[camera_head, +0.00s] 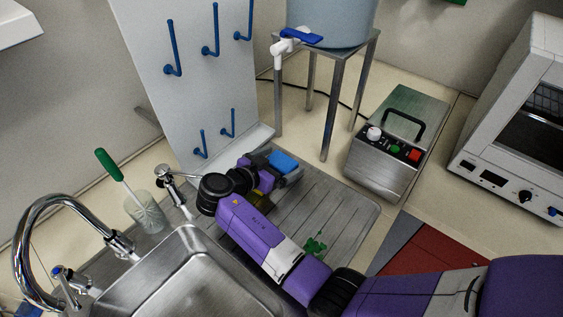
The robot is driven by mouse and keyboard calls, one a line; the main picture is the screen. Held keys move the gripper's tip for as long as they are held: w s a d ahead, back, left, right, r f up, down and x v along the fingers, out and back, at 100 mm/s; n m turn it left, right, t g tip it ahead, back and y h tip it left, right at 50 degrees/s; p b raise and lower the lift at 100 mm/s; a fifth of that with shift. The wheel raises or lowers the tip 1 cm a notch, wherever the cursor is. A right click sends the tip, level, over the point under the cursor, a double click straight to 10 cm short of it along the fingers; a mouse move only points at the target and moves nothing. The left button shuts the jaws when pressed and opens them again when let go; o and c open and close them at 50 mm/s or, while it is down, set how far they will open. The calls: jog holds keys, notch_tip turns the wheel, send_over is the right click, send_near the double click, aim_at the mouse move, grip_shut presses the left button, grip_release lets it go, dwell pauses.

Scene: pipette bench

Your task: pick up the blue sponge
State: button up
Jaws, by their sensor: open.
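The blue sponge (284,161) lies on the far part of the grey ribbed drainboard, near the foot of the white peg board. My gripper (283,175) is at the end of my purple arm, right at the sponge. It is open, with its dark fingers close to the sponge's near side. Part of the sponge is hidden by the gripper. I cannot tell whether the fingers touch it or stand around it.
The drainboard (346,214) has a green object (315,245) on it. A steel sink (190,275) with a faucet (35,215) is at left, near a glass with a green-handled brush (146,212). A metal stand (329,115) and a steel box (378,165) stand behind and right.

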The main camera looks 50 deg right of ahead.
jog(key=shift+c, duration=0.4)
jog(key=c, duration=1.2)
jog(key=shift+r, duration=0.15)
